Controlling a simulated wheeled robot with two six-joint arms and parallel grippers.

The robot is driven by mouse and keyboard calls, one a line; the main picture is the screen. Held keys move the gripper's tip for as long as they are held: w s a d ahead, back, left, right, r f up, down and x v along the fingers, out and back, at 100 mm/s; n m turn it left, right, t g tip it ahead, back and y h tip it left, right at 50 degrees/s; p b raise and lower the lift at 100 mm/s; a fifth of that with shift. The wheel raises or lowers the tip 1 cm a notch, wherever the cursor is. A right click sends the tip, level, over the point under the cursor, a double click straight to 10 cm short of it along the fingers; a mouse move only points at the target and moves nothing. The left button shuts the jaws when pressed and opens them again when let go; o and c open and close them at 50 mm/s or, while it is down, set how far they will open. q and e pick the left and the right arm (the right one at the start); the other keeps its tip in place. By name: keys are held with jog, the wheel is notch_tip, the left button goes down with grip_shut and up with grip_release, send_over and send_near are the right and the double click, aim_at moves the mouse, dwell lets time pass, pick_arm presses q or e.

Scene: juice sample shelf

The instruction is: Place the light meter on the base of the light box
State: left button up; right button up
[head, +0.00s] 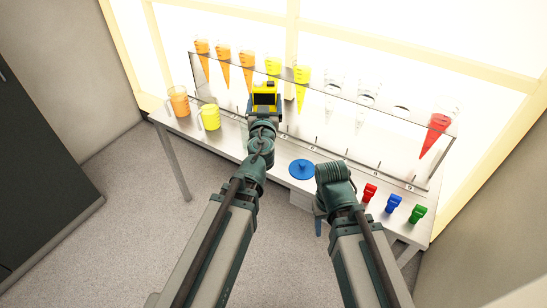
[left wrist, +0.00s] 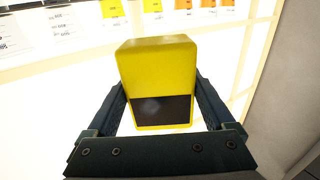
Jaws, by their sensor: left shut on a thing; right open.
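The light meter (head: 265,98) is a yellow block with a dark panel. My left gripper (head: 265,108) is shut on it and holds it in front of the clear panel, above the back of the bench. In the left wrist view the meter (left wrist: 158,75) sits between the two fingers (left wrist: 160,105). The light box appears as the bright, framed, glowing wall (head: 350,30) behind the bench; I cannot tell its base apart clearly. My right gripper (head: 319,222) is by the bench's front edge, mostly hidden under its own wrist, with nothing seen in it.
Orange and yellow cones (head: 223,62) and a red cone (head: 436,133) stand in the clear rack (head: 390,135). Orange (head: 179,102) and yellow (head: 210,117) jugs stand at left. A blue disc (head: 301,169) and red (head: 369,192), blue (head: 393,203) and green (head: 417,213) pieces lie along the front.

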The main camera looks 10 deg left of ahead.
pick_arm(q)
jog(key=d+f+m+h+b, duration=0.3)
jog(key=d+f+h+b, duration=0.1)
jog(key=d+f+b, duration=0.4)
jog(key=s+d+f+m+h+b, duration=0.1)
jog(key=d+f+m+h+b, duration=0.2)
jog(key=d+f+b, duration=0.6)
notch_tip(320, 180, down, 6)
jog(key=h+b, duration=0.2)
jog(key=b, duration=0.1)
jog(key=shift+s+g, duration=0.2)
jog(key=shift+g, duration=0.2)
jog(key=b, duration=0.2)
send_over(285, 156)
jog(key=shift+f, duration=0.65)
jog(key=shift+f+b, duration=1.65)
jog(key=shift+f, duration=0.15)
jog(key=shift+s, duration=0.1)
jog(key=shift+f, duration=0.15)
jog(key=o, duration=1.4)
